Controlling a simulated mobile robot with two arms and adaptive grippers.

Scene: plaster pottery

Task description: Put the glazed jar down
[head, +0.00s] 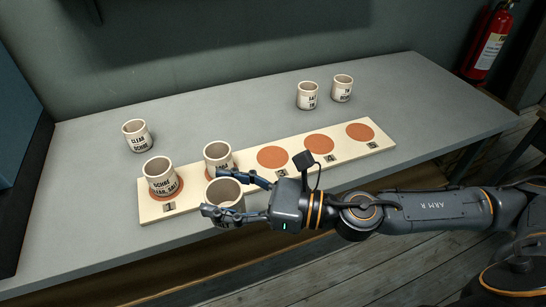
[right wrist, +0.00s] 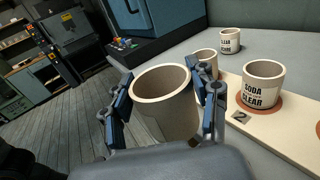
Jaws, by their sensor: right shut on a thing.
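My right gripper (head: 237,194) is shut on a cream jar (head: 224,190), its fingers on either side of the wall. The jar is upright with its mouth up, at the front edge of the board near the jar on spot 2. It fills the middle of the right wrist view (right wrist: 168,112), between the fingers (right wrist: 165,105). Its label is mostly hidden, and I cannot tell whether its base touches anything. The cream board (head: 209,225) has numbered terracotta spots. Jars stand on spot 1 (head: 160,173) and spot 2 (head: 217,154). My left gripper is not in view.
Spots 3 (head: 272,157), 4 (head: 319,145) and 5 (head: 360,132) are bare. A clear-ochre jar (head: 136,137) stands behind the board at left. Two jars (head: 307,97) (head: 342,89) stand at the back right. The grey table (head: 230,105) is clear between them.

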